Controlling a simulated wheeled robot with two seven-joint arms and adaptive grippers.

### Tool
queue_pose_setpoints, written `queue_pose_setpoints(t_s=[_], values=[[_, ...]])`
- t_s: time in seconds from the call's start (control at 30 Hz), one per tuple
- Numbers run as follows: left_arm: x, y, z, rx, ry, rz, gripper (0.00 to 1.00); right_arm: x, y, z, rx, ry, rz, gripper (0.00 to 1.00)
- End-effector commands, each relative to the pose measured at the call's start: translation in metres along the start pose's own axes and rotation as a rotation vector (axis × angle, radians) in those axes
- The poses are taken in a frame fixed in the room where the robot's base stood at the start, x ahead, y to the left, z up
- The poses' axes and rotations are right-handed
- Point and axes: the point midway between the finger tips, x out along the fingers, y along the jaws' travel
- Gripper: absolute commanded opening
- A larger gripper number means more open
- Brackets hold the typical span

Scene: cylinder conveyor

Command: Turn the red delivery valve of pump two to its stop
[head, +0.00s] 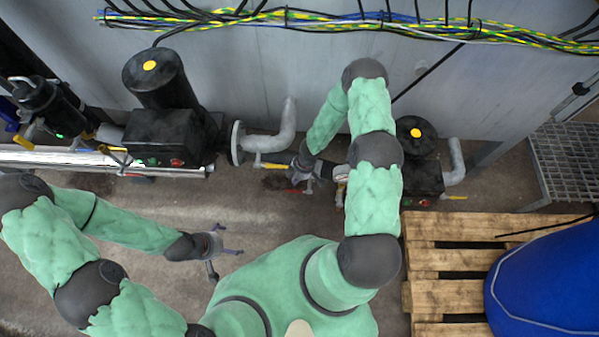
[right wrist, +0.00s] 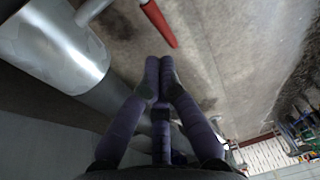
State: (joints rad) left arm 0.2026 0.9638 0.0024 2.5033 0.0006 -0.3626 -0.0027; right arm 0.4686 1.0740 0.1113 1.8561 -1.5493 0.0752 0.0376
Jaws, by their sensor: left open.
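A red valve handle (right wrist: 158,22) shows at the top of the right wrist view, beside a grey metal pipe (right wrist: 62,45). My right gripper (right wrist: 159,62) has its purple fingers closed together with nothing seen between them. Its tips point toward the red handle and look apart from it. In the head view my right gripper (head: 305,183) is low by the pipework between two black pumps, the left pump (head: 165,110) and the right pump (head: 420,165). I cannot tell which is pump two. My left gripper (head: 226,258) is open and empty above the floor.
A yellow handle (head: 271,166) lies left of my right gripper. A small gauge (head: 341,173) is beside my right arm. A wooden pallet (head: 440,265) with a blue drum (head: 548,280) stands at the lower right. Cables (head: 330,22) run along the wall. The floor by my left gripper is clear.

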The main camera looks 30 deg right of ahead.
Motion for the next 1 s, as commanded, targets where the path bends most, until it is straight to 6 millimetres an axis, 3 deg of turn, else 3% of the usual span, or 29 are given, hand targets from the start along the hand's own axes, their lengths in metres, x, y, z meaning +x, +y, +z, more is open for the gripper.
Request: queue_pose_setpoints(t_s=[0.4,0.7,1.0], values=[[0.000,0.000,0.000,0.000,0.000,0.000,1.00,-0.047,-0.001,0.000,0.001,0.000,0.000,0.00],[0.000,0.000,0.000,0.000,0.000,0.000,1.00,-0.065,-0.001,0.000,0.001,-0.001,0.000,0.00],[0.000,0.000,0.000,0.000,0.000,0.000,1.00,-0.071,-0.001,0.000,0.000,0.000,-0.002,0.00]])
